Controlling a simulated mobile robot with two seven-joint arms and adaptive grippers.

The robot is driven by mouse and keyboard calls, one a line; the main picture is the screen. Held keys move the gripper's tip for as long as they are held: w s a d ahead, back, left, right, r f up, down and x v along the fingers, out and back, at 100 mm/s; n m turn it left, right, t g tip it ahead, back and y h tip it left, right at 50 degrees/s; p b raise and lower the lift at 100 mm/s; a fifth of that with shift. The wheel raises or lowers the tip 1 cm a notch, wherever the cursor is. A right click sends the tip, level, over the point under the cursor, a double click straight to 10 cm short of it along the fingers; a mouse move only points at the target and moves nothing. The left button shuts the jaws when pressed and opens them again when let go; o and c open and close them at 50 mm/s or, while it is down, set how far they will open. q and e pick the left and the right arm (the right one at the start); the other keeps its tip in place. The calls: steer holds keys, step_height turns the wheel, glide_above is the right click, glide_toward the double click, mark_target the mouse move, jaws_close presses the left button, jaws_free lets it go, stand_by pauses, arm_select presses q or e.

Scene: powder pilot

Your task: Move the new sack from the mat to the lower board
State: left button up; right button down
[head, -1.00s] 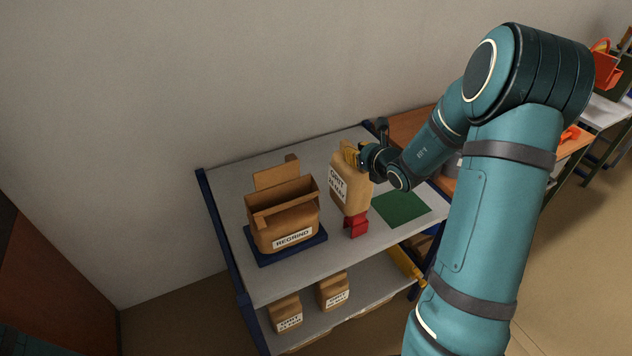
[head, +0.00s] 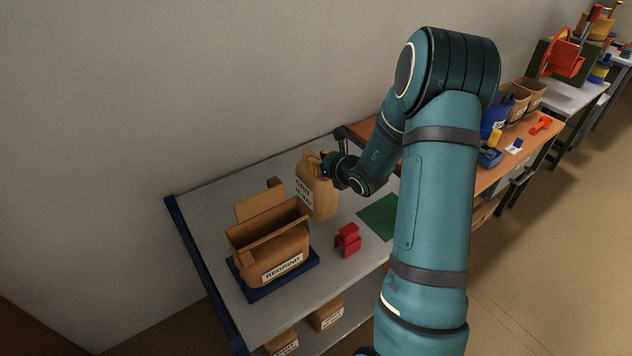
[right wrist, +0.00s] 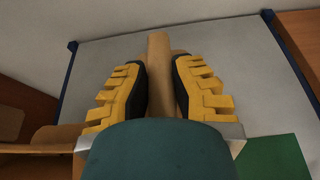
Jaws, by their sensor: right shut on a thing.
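The new sack (head: 319,197) is a tan paper sack with a white label reading GRIT. My right gripper (head: 318,165) is shut on its top and holds it upright over the upper shelf. I cannot tell whether its base touches the shelf. In the right wrist view, the sack's narrow top (right wrist: 159,75) sits between the yellow fingers of the right gripper (right wrist: 160,90). The green mat (head: 379,217) is bare where it shows, right of the sack. The lower board (head: 345,318) is partly hidden under the upper shelf. My left gripper is not in view.
An open REGRIND sack (head: 272,253) stands on a blue base (head: 296,279) left of the held sack. Two sacks, one here (head: 327,315), stand on the lower board. A wooden bench (head: 497,172) is at right.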

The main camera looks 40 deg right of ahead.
mark_target(319, 197)
steer(key=shift+w+f+b, duration=0.1)
steer(key=shift+f+b, duration=0.35)
steer(key=shift+f, duration=2.1)
steer(key=shift+f, duration=0.2)
steer(key=c, duration=1)
jaws_free()
steer(key=shift+o, duration=0.2)
